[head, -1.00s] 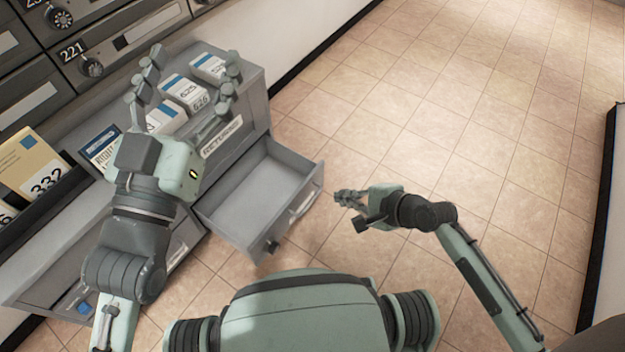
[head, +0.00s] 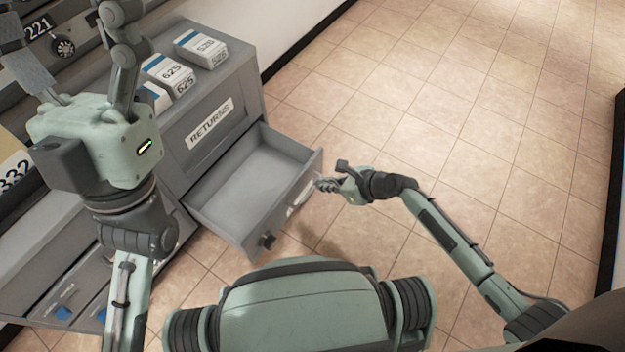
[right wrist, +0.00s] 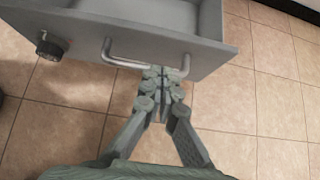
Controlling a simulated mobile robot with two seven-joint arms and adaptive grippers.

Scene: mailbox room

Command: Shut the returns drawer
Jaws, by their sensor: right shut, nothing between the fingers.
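The returns drawer (head: 236,188) is grey, empty and pulled well out of the cabinet, below the RETURNS label (head: 209,123). Its front panel carries a bar handle (head: 303,190) and a dark round knob (head: 267,241). My right gripper (head: 322,184) is shut and empty, just outside the drawer front by the handle. In the right wrist view, the shut fingertips (right wrist: 163,73) lie at the handle's (right wrist: 145,60) lower edge; I cannot tell if they touch. My left gripper (head: 75,60) is open and empty, raised over the left side of the cabinet counter.
Small labelled boxes (head: 200,48) stand on the cabinet top (head: 225,78). Numbered mailboxes (head: 60,38) line the wall at upper left. Other drawers with blue tags (head: 64,313) are at lower left. The tiled floor (head: 470,130) to the right is clear.

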